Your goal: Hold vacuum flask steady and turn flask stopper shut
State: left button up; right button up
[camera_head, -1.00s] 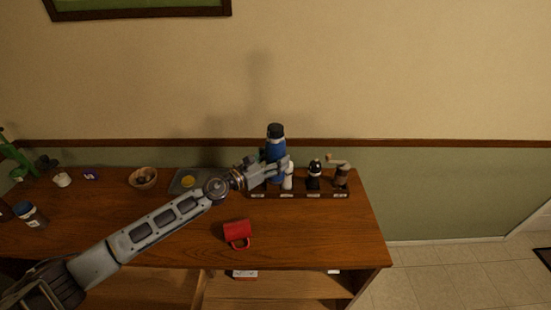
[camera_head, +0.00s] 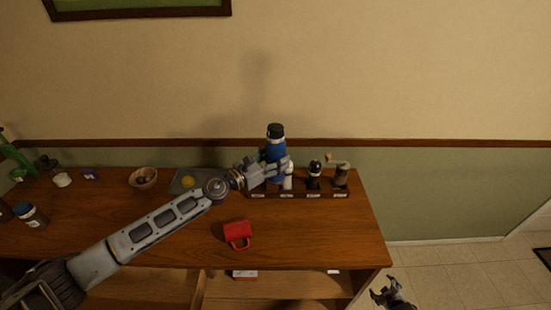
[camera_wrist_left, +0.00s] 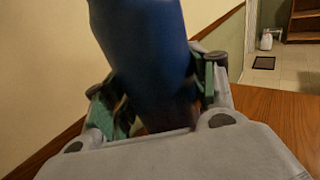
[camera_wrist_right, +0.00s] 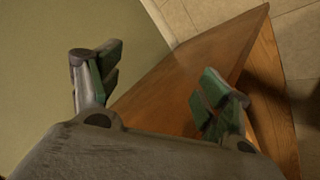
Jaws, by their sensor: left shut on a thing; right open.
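The blue vacuum flask (camera_head: 274,152) stands upright at the back right of the counter, by the wooden rack. Its dark flask stopper (camera_head: 275,130) sits on top, above a pale band; how tight it is I cannot tell. My left gripper (camera_head: 276,165) is shut around the flask's body, which fills the middle of the left wrist view (camera_wrist_left: 150,50). The stopper is out of the left wrist view. My right gripper (camera_head: 388,290) is open and empty, low at the right beyond the counter's right end. Its spread fingers show in the right wrist view (camera_wrist_right: 155,80).
The labelled rack (camera_head: 320,194) holds a white shaker (camera_head: 288,180), a dark mill (camera_head: 314,175) and a crank grinder (camera_head: 341,173). A red mug (camera_head: 237,234) lies near the counter's (camera_head: 310,235) front. A bowl (camera_head: 143,178) and tray (camera_head: 178,187) stand left. The counter's front right is clear.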

jog(key=w+d+r+n+t+y, duration=0.1)
jog(key=w+d+r+n+t, duration=0.2)
jog(key=w+r, duration=0.95)
jog(key=w+d+r+n+t+y, duration=0.1)
jog(key=w+r+n+t, duration=0.3)
jog(key=w+r, duration=0.8)
jog(key=a+r+n+y, duration=0.2)
jog(key=a+r+n, duration=0.3)
jog(key=a+r, duration=0.1)
jog(key=a+r+n+y, duration=0.3)
jog(key=a+r+n, duration=0.2)
jog(key=a, duration=0.3)
jog(key=a+r+n+y, duration=0.3)
jog(key=a+r+n, duration=0.3)
jog(key=a, duration=0.1)
jog(key=shift+r, duration=0.4)
jog(key=s+a+r+n+g+y, duration=0.3)
jog(key=s+a+n, duration=0.1)
jog(key=a+n, duration=0.4)
jog(key=s+a+r+n+g+y, duration=0.2)
jog(key=s+a+r+n, duration=0.1)
jog(key=a+n, duration=0.6)
jog(key=s+a, duration=0.1)
jog(key=a, duration=0.2)
jog(key=shift+a+g+y, duration=0.25)
jog(key=shift+g+y, duration=0.15)
jog(key=shift+r, duration=0.1)
